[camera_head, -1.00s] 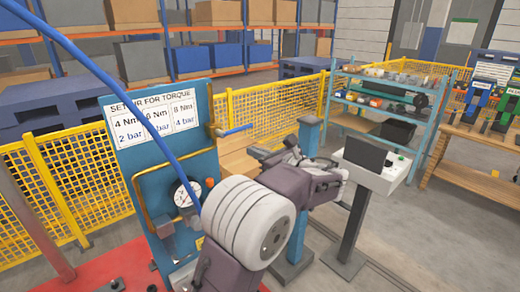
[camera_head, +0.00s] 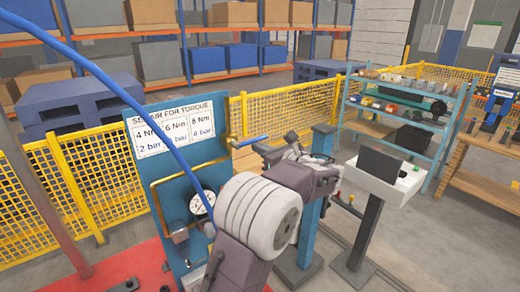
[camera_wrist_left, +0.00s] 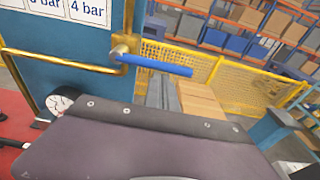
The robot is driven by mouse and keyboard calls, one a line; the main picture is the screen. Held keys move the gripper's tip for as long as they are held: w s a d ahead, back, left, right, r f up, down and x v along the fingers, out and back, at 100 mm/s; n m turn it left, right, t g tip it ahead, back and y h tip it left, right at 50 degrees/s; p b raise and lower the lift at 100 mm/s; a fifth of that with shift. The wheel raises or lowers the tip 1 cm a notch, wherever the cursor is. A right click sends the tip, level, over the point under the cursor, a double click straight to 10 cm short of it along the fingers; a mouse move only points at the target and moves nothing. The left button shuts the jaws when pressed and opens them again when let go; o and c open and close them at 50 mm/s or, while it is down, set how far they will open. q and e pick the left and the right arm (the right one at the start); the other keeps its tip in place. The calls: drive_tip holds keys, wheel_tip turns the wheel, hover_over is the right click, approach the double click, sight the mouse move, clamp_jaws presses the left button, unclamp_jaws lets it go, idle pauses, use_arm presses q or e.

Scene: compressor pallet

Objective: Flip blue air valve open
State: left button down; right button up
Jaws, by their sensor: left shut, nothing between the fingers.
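The blue air valve handle (camera_head: 252,142) sticks out to the right from the edge of the blue panel (camera_head: 172,205), on a brass pipe. In the left wrist view the handle (camera_wrist_left: 155,65) lies nearly level, with its pivot at the left on the pipe. My left gripper (camera_head: 272,150) is shut and empty, just right of and slightly below the handle in the head view. A gap between them cannot be judged exactly. My right gripper is not in view.
A pressure gauge (camera_head: 202,203) sits low on the panel, under a torque sign (camera_head: 175,130). A blue hose (camera_head: 110,85) arcs in front. Yellow mesh fence (camera_head: 95,190) runs behind. A console on a stand (camera_head: 382,180) and a parts shelf (camera_head: 405,110) stand to the right.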

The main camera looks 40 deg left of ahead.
use_arm(q)
drive_tip(key=shift+d+r+n, duration=0.1)
drive_tip(key=shift+r+n, duration=0.1)
drive_tip(key=shift+n, duration=0.1)
drive_tip(key=shift+r+b, duration=0.1)
drive_tip(key=shift+b, duration=0.35)
drive_tip(key=s+a+r+n+t+b, duration=0.1)
drive_tip(key=s+r+n+b, duration=0.3)
drive_tip(key=n+b, duration=1.2)
wheel_tip(320, 180, up, 4)
drive_tip(key=shift+s+a+f+t+y+b, duration=0.2)
drive_tip(key=shift+s+t+y+b, duration=0.15)
drive_tip(key=shift+t, duration=0.55)
drive_tip(key=shift+r, duration=0.1)
